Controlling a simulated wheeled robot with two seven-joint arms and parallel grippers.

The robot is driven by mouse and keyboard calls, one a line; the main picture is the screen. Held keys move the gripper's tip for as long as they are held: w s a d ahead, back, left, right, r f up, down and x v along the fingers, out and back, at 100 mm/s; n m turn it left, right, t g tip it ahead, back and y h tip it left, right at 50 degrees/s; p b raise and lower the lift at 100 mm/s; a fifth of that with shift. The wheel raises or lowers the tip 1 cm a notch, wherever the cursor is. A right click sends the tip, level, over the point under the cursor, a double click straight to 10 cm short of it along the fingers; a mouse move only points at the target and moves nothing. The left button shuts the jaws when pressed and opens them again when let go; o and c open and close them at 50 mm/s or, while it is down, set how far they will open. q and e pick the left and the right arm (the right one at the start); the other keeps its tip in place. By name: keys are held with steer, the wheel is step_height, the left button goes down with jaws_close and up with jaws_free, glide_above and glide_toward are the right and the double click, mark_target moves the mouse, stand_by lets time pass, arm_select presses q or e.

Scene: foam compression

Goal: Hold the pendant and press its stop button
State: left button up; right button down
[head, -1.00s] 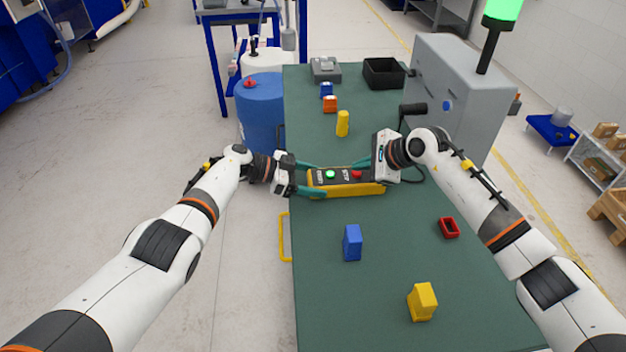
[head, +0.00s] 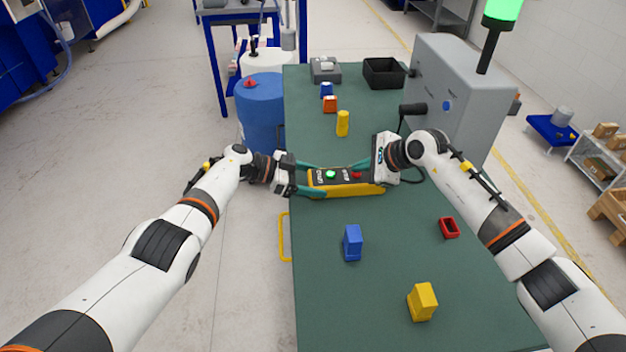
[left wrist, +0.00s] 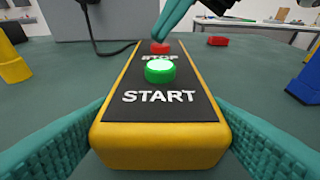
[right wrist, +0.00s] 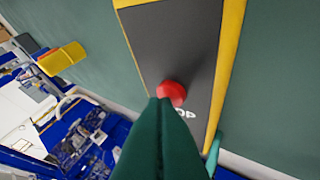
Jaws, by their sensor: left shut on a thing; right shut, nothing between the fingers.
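The pendant (head: 345,189) is a yellow box with a black face, lying on the green table. It has a lit green START button (left wrist: 160,71) and a red STOP button (right wrist: 172,93). My left gripper (head: 308,180) is shut on the START end of the pendant, with a teal finger on each side in the left wrist view (left wrist: 160,140). My right gripper (right wrist: 165,108) is shut and empty, its fingertips at the red button's edge. They look to be touching it, but whether the button is pushed in I cannot tell. In the head view the right fingers partly cover the button.
A blue block (head: 352,243), a yellow block (head: 422,302) and a red hollow block (head: 449,227) are on the near table. A grey machine (head: 455,95) with a green lamp is at right.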

steer(key=shift+f, duration=0.2)
steer(key=shift+r, duration=0.4)
stand_by(0.3)
step_height(320, 180, up, 6)
stand_by(0.6)
stand_by(0.5)
arm_select(q)
steer(key=o, duration=1.5)
steer(key=shift+c, duration=0.2)
steer(key=shift+a, duration=0.1)
